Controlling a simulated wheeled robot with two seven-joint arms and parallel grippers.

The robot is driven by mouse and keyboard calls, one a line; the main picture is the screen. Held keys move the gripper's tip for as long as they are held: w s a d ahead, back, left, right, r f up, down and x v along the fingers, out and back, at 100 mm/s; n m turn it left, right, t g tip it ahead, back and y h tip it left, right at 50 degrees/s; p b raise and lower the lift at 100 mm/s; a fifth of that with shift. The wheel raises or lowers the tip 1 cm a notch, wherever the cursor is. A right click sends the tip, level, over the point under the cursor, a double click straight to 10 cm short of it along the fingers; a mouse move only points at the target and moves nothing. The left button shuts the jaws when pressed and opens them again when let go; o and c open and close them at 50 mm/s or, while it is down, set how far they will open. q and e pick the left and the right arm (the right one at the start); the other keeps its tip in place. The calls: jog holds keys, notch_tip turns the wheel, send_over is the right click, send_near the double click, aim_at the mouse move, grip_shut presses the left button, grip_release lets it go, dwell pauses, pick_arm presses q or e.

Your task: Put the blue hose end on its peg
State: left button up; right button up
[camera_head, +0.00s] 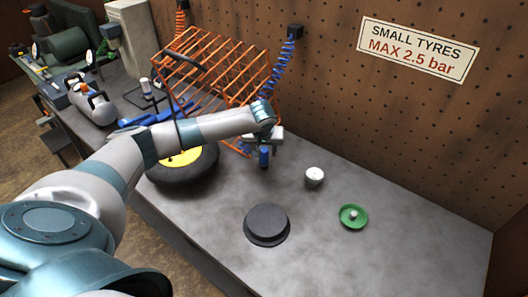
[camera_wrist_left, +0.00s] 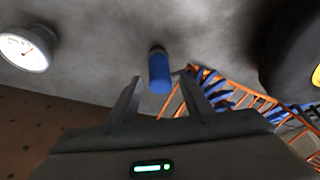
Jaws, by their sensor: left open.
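A blue coiled hose (camera_head: 281,72) hangs from a black block (camera_head: 296,30) on the pegboard; its lower part goes out of sight behind my left wrist. A blue cylinder, which looks like the hose end (camera_head: 264,158), shows just below my left gripper (camera_head: 265,146). In the left wrist view the blue hose end (camera_wrist_left: 159,74) is upright with a dark tip, in line with the gap between my two spread fingers. The fingers are apart and not closed on it. I cannot tell which thing is the peg. My right gripper is not in view.
An orange wire rack (camera_head: 205,62) stands behind my arm, and a black tyre (camera_head: 183,170) with a yellow hub lies under it. A white gauge (camera_head: 314,177), a black round pad (camera_head: 267,224) and a green dish (camera_head: 352,217) stand on the bench. The right bench end is clear.

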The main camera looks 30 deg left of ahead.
pick_arm(q)
jog(key=b+v, duration=0.2)
jog(key=v, duration=0.9)
jog(key=shift+s+r, duration=0.15)
jog(key=shift+r, duration=0.05)
dwell(0.4)
